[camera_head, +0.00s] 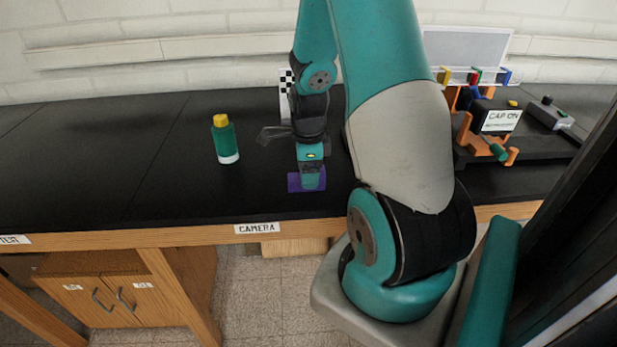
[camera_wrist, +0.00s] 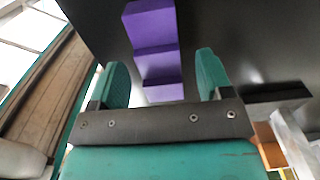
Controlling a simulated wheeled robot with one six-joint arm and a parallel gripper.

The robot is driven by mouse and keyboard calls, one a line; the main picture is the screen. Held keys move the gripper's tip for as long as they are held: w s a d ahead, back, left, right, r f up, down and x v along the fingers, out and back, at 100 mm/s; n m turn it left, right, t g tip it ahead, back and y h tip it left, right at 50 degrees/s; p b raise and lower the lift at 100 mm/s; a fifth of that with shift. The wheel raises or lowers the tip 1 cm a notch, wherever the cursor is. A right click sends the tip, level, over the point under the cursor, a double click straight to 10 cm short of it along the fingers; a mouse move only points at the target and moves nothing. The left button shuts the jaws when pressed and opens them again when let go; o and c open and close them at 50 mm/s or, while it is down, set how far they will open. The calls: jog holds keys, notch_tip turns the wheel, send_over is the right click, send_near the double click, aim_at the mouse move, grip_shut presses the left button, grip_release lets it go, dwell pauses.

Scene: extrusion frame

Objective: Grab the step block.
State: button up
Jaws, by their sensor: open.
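The step block is purple with stepped faces. In the wrist view the step block (camera_wrist: 153,45) lies ahead, between the lines of my two fingers, and its near end is partly hidden behind the gripper body. In the head view the step block (camera_head: 294,183) is on the black bench near its front edge, mostly covered by my gripper. My gripper (camera_wrist: 162,80) is open, with its green fingers apart and nothing held between them. In the head view my gripper (camera_head: 311,180) points down at the block. I cannot tell whether the fingers touch it.
A green bottle with a yellow cap (camera_head: 225,140) stands to the left. A checkered board (camera_head: 286,90) is behind my arm. A black fixture with orange brackets and a "CAP ON" sign (camera_head: 501,121) stands at the right.

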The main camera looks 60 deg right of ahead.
jog(key=shift+f, duration=1.15)
jog(key=c, duration=1)
jog(key=shift+c, duration=0.3)
jog(key=shift+r, duration=0.15)
